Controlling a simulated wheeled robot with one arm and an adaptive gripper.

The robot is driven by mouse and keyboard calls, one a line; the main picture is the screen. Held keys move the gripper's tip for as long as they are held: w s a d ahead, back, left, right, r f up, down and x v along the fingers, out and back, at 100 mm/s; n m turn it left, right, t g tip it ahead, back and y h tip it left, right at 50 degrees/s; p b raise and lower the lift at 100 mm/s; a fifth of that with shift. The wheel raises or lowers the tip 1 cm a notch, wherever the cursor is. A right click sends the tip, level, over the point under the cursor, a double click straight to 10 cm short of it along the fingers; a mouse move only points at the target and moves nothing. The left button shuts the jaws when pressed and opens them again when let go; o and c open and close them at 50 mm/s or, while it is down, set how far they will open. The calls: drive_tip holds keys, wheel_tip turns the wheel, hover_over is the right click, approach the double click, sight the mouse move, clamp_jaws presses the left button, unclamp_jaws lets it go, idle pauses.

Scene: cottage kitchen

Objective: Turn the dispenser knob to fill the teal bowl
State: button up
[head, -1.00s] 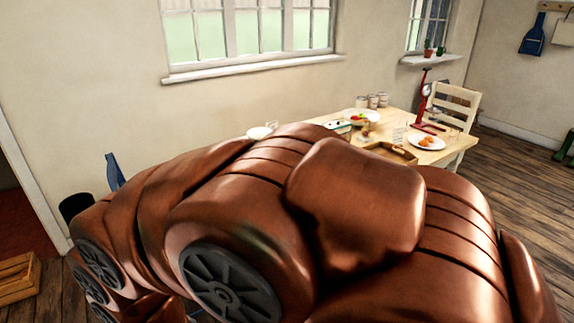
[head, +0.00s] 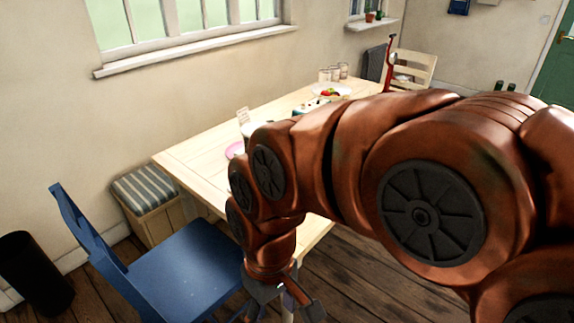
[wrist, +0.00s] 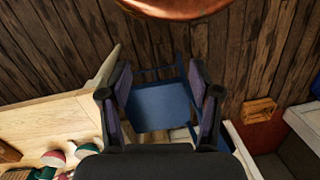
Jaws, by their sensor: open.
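My gripper (head: 284,300) hangs low in front of the table, beside the seat of a blue chair (head: 185,270). In the wrist view my gripper (wrist: 160,85) shows its two dark fingers well apart, with nothing between them. The blue chair (wrist: 160,105) shows beyond the fingers, below them. I cannot make out the dispenser, its knob or the teal bowl in either view; my arm covers much of the table in the head view.
The wooden table (head: 195,155) stands under the window, with a pink plate (head: 235,150) near its left end. A striped-top bench (head: 150,190) and black bin (head: 35,275) stand left. In the wrist view, red and green round items (wrist: 54,159) lie at lower left.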

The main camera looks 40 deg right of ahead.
drive_tip(key=w+a+n+t+y+b, duration=0.1)
drive_tip(key=w+a+y+b, duration=0.15)
drive_tip(key=w, duration=0.45)
drive_tip(key=w+a+n+t+y+b, duration=0.1)
drive_tip(key=w+n+b, duration=0.15)
drive_tip(key=w, duration=0.35)
drive_tip(key=w+d+t+y+b, duration=0.3)
drive_tip(key=w+d+t+b, duration=0.15)
drive_tip(key=w, duration=0.95)
drive_tip(key=w+d+f+m+t+b, duration=0.15)
drive_tip(key=w+d+t+b, duration=0.6)
drive_tip(key=d, duration=0.75)
drive_tip(key=w+d+f+m+h, duration=0.1)
drive_tip(key=w+d+f, duration=0.15)
drive_tip(key=d, duration=0.55)
drive_tip(key=w+d+f+m+h, duration=0.15)
drive_tip(key=d+f, duration=0.25)
drive_tip(key=d, duration=0.4)
drive_tip(key=x, duration=0.7)
drive_tip(key=shift+n, duration=0.35)
drive_tip(key=shift+w, duration=0.1)
